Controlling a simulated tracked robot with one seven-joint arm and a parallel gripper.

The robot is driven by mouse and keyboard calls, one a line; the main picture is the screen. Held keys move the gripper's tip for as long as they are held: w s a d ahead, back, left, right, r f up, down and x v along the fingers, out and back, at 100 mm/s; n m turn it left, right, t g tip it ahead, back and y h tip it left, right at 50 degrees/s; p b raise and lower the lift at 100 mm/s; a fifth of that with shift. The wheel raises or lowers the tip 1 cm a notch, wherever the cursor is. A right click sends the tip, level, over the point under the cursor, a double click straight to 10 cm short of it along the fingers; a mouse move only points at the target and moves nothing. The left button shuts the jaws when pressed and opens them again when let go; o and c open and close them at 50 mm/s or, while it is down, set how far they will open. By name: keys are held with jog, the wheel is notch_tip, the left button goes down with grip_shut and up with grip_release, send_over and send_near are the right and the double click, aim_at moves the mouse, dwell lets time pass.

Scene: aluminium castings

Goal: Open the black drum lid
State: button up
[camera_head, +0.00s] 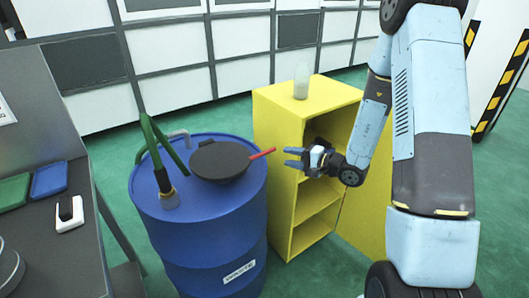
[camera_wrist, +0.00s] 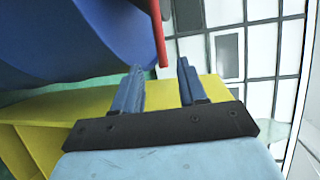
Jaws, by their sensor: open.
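The black drum lid (camera_head: 219,160) lies flat over the opening in the top of the blue drum (camera_head: 205,240). A red handle (camera_head: 262,153) sticks out from its right side. My gripper (camera_head: 288,157) is open and empty, to the right of the handle's end, with a small gap apparent. In the wrist view my two blue fingers (camera_wrist: 158,80) are spread apart. The red handle (camera_wrist: 159,35) hangs into that view from the top, ahead of the fingers and between their lines. The blue drum (camera_wrist: 60,45) fills the upper left there.
A green pipe (camera_head: 150,150) and a grey bent pipe (camera_head: 178,134) rise from the drum top left of the lid. A yellow cabinet (camera_head: 275,120) with open shelves stands behind my gripper, with a clear bottle (camera_head: 301,80) on top. A grey bench (camera_head: 75,235) is at left.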

aim_at(269, 152)
jog(key=x, duration=1.2)
jog(key=shift+a, duration=0.1)
grip_shut()
jog(key=shift+f, duration=0.1)
dwell(0.4)
